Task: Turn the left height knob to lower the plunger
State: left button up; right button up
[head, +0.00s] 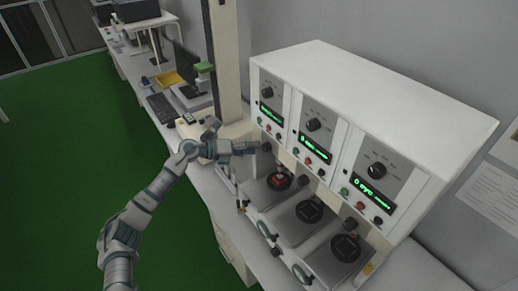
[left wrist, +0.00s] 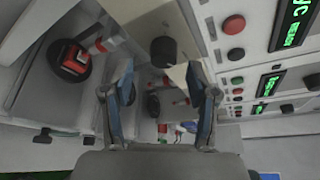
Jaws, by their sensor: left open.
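The white test machine (head: 340,95) has three stations side by side. A black height knob (head: 266,146) sits under the leftmost panel. In the left wrist view, a black knob (left wrist: 163,50) on a beige plate lies ahead of the fingertips. My left gripper (head: 252,148) reaches in from the left beside this knob. Its two fingers (left wrist: 160,78) are spread, with nothing clearly held between them. Whether they touch the knob cannot be told. A red-topped piece (head: 280,180) rests on the left station's dark disc, also in the left wrist view (left wrist: 74,62). The plunger is hard to make out. My right gripper is not in view.
The middle disc (head: 309,210) and right disc (head: 345,247) stand nearby. A monitor (head: 189,68), a keyboard (head: 162,108) and a beige column (head: 223,60) are to the left.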

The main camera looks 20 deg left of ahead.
pick_arm(q)
jog(key=v, duration=0.9)
jog(key=shift+f, duration=0.15)
jog(key=shift+w+d, duration=0.1)
